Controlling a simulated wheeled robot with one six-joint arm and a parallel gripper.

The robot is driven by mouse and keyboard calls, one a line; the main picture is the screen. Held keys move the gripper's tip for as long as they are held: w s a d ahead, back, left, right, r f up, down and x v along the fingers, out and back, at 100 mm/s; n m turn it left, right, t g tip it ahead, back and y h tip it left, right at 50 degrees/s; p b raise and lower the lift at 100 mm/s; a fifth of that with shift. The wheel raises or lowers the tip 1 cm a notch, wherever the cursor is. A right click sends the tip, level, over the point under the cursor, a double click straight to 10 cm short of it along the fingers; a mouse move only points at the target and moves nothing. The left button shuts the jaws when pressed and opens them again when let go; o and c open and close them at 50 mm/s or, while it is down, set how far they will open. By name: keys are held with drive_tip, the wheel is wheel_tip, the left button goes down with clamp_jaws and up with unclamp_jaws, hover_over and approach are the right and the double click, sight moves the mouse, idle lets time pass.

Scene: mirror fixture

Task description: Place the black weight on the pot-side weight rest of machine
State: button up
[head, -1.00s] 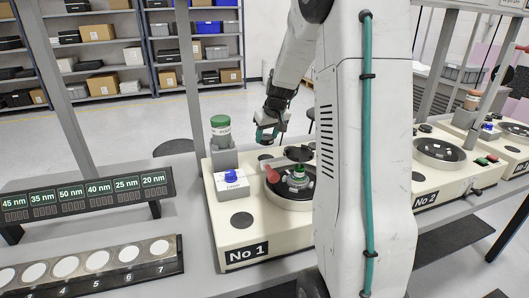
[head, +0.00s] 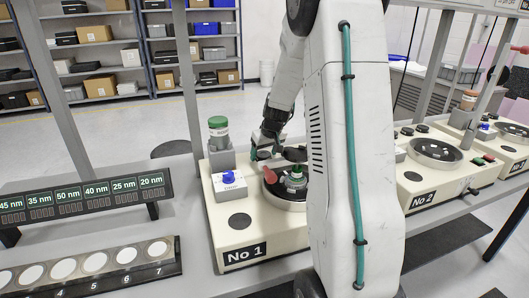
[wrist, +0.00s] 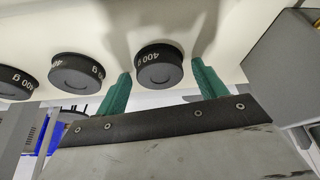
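Several black weights marked 400 g stand in a row on the cream surface in the wrist view. My gripper (wrist: 160,88) is open, with one green finger on each side of the rightmost weight (wrist: 160,66). Small gaps show between the weight and both fingers. In the head view my gripper (head: 264,154) is low at the back of machine No 1 (head: 262,234). The pot-side weight rest cannot be picked out clearly, and my arm hides the machine's right side.
A second weight (wrist: 77,73) and a third (wrist: 18,82) stand left of the fingers. A grey block (wrist: 285,55) is close on the right. A green-capped bottle (head: 219,128) and a blue-knobbed box (head: 229,184) stand on the machine's left. Machine No 2 (head: 428,185) is at right.

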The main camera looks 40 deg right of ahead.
drive_tip(key=v, duration=1.2)
drive_tip(key=s+a+r+n+y, duration=0.1)
drive_tip(key=s+a+r, duration=0.1)
drive_tip(key=a, duration=0.5)
drive_tip(key=s+a+r, duration=0.2)
drive_tip(key=a+r, duration=0.1)
drive_tip(key=a, duration=0.3)
drive_tip(key=s+a+n+g, duration=0.1)
drive_tip(key=s+a, duration=0.8)
drive_tip(key=s, duration=0.2)
drive_tip(key=s+a+n+g, duration=0.1)
drive_tip(key=s+a+g, duration=0.1)
drive_tip(key=s+a, duration=0.7)
drive_tip(key=s, duration=0.3)
drive_tip(key=shift+f, duration=0.35)
